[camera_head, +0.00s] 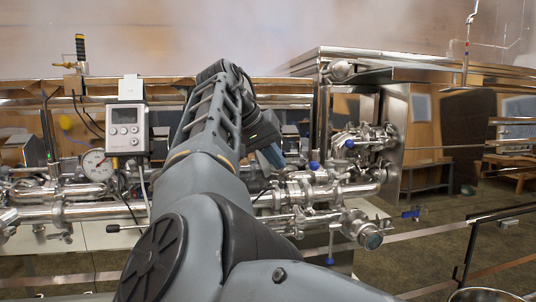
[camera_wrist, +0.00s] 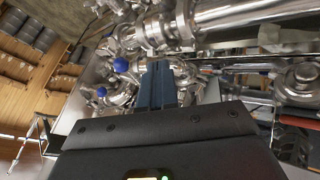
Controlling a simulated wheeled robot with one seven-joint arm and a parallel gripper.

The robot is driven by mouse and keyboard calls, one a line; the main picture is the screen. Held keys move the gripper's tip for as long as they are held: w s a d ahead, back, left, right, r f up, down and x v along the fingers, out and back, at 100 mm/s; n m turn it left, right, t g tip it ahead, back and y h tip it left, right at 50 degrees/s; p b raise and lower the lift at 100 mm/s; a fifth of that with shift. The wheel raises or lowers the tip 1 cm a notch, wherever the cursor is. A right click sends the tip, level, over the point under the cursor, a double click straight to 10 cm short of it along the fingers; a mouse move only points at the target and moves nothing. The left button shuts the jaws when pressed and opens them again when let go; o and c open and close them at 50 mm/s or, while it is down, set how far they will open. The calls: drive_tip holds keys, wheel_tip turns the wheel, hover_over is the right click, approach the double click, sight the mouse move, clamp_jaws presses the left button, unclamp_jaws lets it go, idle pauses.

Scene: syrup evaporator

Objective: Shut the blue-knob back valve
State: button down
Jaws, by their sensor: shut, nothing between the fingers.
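Polished steel pipes carry several blue knobs. In the head view one blue knob (camera_head: 314,165) sits on the pipework right of my gripper (camera_head: 272,156), and another blue knob (camera_head: 349,143) sits farther back and to the right. In the wrist view a larger blue knob (camera_wrist: 121,65) is just left of my gripper's fingertips (camera_wrist: 158,68), and a smaller blue knob (camera_wrist: 102,91) is farther left. My gripper's blue-grey fingers are together and empty, apart from both knobs. I cannot tell which way the valves are turned.
A blue handle (camera_head: 330,261) hangs below the front pipes. A round pressure gauge (camera_head: 95,163) and a grey control box (camera_head: 127,130) stand left of my arm. Steel pipes (camera_wrist: 240,18) run close above the fingers in the wrist view. A metal railing (camera_head: 472,240) is at the right.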

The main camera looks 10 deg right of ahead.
drive_tip(key=b+x, duration=0.2)
drive_tip(key=x, duration=0.1)
drive_tip(key=shift+f, duration=0.2)
drive_tip(key=shift+s+d+r+b, duration=0.2)
drive_tip(key=shift+d+b, duration=0.15)
drive_tip(key=shift+d, duration=0.15)
drive_tip(key=shift+s+d+r+b, duration=0.2)
drive_tip(key=shift+d+b, duration=0.15)
drive_tip(key=shift+d, duration=0.15)
drive_tip(key=shift+s+d+r+b, duration=0.15)
drive_tip(key=shift+d+r+b, duration=0.25)
drive_tip(key=shift+d, duration=0.35)
drive_tip(key=shift+d, duration=0.1)
